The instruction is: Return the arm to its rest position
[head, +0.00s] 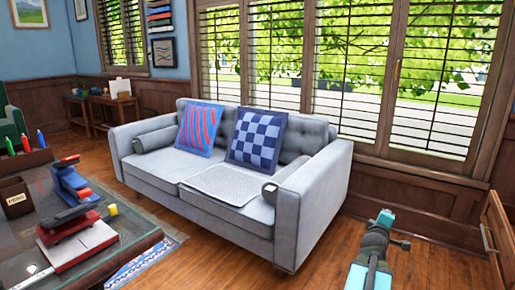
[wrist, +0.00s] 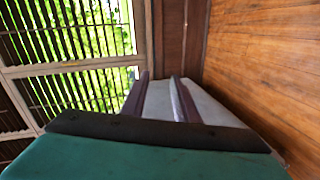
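My arm reaches up from the lower right in the head view. My gripper (head: 386,216) is at its upper end, in front of the wood panelling and to the right of the sofa. In the wrist view its two dark fingers (wrist: 164,98) stand apart, beyond the teal and black gripper body. No object shows held between them.
A grey sofa (head: 284,224) with two cushions stands left of my arm. A wooden door or panel (head: 498,230) is close at the right edge. A cluttered table (head: 135,232) is at lower left. Wood floor (head: 325,262) is clear between sofa and arm.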

